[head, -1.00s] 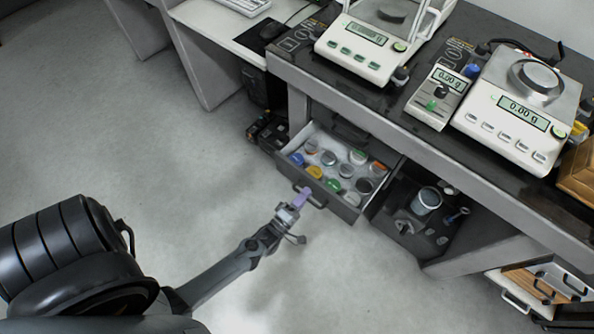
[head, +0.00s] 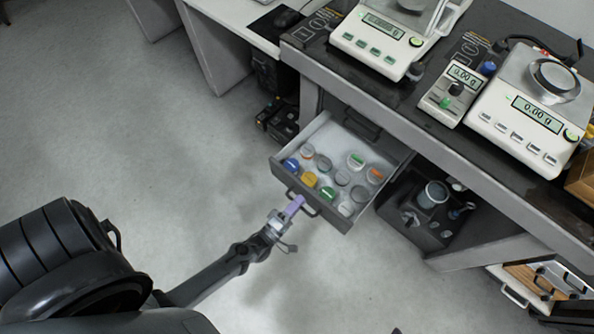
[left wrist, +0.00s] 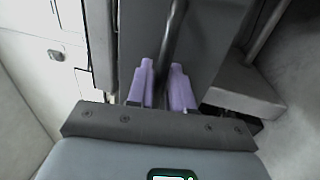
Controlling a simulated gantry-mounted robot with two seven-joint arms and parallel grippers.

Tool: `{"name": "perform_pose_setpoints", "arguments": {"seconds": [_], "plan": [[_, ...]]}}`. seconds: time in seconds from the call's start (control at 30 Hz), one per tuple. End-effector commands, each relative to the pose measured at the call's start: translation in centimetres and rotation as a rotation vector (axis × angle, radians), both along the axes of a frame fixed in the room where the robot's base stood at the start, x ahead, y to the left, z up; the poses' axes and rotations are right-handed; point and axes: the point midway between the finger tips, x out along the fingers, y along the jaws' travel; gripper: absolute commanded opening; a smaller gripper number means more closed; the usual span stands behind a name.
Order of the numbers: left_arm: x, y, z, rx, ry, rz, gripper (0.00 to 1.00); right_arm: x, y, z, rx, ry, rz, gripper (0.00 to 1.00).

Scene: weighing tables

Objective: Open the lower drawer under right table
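The drawer (head: 268,172) under the dark-topped right table (head: 432,128) stands well out in the head view, with jars with coloured lids inside. A dark handle (head: 312,211) sits on its front. My left gripper (head: 296,204) is at this handle, its purple fingers against it. In the left wrist view the purple fingers of the left gripper (left wrist: 162,88) lie on both sides of the dark handle bar (left wrist: 172,45), closed on it. Another dark handle (head: 362,122) shows above the back of the open drawer. My right gripper is not in view.
Balances (head: 530,110) stand on the table top. A dark open bin (head: 415,220) with a grey cup is right of the drawer. Another open drawer (head: 515,290) with wood inside is at lower right. Grey floor in front of the open drawer is clear.

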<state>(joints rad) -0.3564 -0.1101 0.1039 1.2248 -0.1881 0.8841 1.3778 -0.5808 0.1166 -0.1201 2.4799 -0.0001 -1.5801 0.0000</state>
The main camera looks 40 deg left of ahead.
Motion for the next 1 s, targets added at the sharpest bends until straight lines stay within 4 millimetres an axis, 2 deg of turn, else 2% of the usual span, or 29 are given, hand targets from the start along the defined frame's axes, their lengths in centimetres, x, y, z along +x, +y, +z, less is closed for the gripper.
{"name": "perform_pose_setpoints", "arguments": {"seconds": [0.33,0.47,0.57,1.0], "plan": [[0.0,0.0,0.0,0.000,0.001,0.001,0.31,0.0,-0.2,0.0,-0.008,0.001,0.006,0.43],[-0.6,0.0,-0.1,0.001,0.002,0.001,0.31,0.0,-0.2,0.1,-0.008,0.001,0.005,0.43],[-1.7,0.0,-0.3,0.001,0.004,0.001,0.31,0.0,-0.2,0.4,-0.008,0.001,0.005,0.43],[-8.7,-0.2,-1.6,0.000,0.003,0.000,0.31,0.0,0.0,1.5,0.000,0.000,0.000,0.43]]}}
